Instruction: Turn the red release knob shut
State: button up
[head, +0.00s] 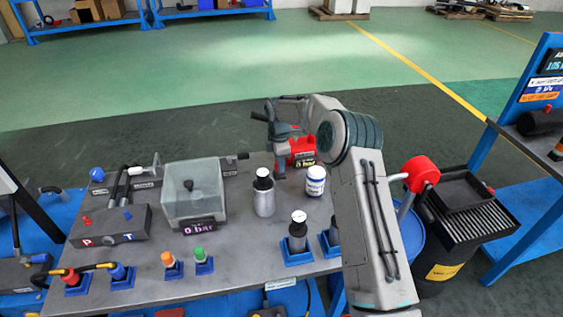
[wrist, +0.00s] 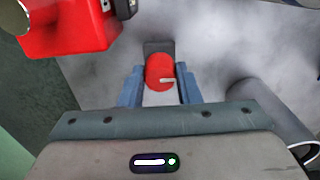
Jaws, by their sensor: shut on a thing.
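The red release knob (wrist: 160,71) is round with a pale pointer mark on its face. In the wrist view it sits between the two blue-grey fingers of my gripper (wrist: 160,88), which are shut on it. The pointer mark points to the right in that view. The knob itself is hidden there by my gripper and arm. The red body also shows at the upper left of the wrist view (wrist: 65,30).
On the grey table (head: 240,230) stand a clear box (head: 191,190) labelled 0 bar, a grey cylinder (head: 263,198), a white jar with a blue label (head: 315,183) and a gauge cylinder in a blue holder (head: 297,238). A black bin (head: 455,235) stands right of the table.

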jog(key=shift+w+d+r, duration=0.1)
jog(key=shift+w+r, duration=0.15)
jog(key=shift+r, duration=0.1)
jog(key=o, duration=1)
jog(key=shift+f, duration=0.2)
notch_tip(320, 180, up, 14)
jog(key=shift+d+f+b, duration=0.1)
jog(key=shift+b, duration=0.25)
jog(key=shift+s, duration=0.1)
